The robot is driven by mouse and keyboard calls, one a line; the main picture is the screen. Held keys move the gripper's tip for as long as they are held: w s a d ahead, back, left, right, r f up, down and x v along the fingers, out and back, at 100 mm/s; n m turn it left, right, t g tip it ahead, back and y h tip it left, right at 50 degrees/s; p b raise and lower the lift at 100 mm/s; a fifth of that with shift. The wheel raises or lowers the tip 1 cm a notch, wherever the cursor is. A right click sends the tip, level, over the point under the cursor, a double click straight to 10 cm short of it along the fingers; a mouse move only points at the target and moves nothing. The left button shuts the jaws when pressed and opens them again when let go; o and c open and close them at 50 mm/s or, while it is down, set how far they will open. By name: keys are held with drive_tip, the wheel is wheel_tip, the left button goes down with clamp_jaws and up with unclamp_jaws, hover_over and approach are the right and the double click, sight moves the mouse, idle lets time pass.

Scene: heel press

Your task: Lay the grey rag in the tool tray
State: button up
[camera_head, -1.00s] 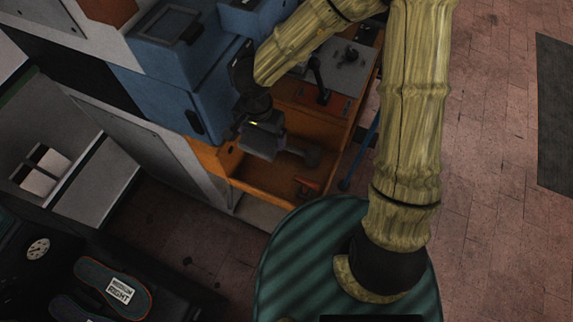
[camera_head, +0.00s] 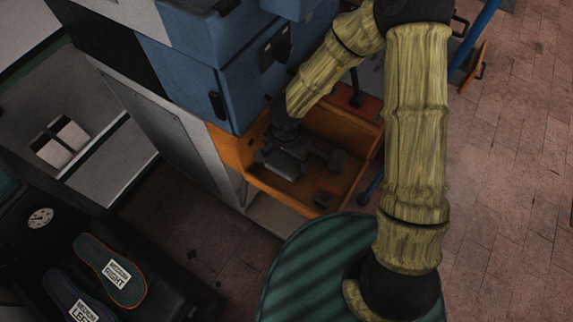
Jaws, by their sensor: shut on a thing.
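My gripper (camera_head: 318,156) is at the end of the yellowish arm, over the open orange tool tray (camera_head: 261,188). It is shut on a small dark grey bundle (camera_head: 338,161), which I take to be the grey rag. The bundle is at the fingertips, within the tray's outline in the head view. The view is dim and from above, so I cannot tell whether the bundle touches the tray floor. My gripper and wrist hide part of the tray's back side.
A blue machine housing (camera_head: 185,75) rises close behind and left of the tray. Two labelled insoles (camera_head: 112,270) lie on a black surface at lower left.

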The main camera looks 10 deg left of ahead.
sight(286, 165)
drive_tip(key=shift+f+b, duration=1.15)
drive_tip(key=shift+f, duration=1.05)
drive_tip(key=shift+f, duration=0.15)
drive_tip(key=o, duration=0.7)
wheel_tip(286, 165, up, 12)
drive_tip(key=p, duration=0.5)
drive_tip(key=shift+p, duration=0.35)
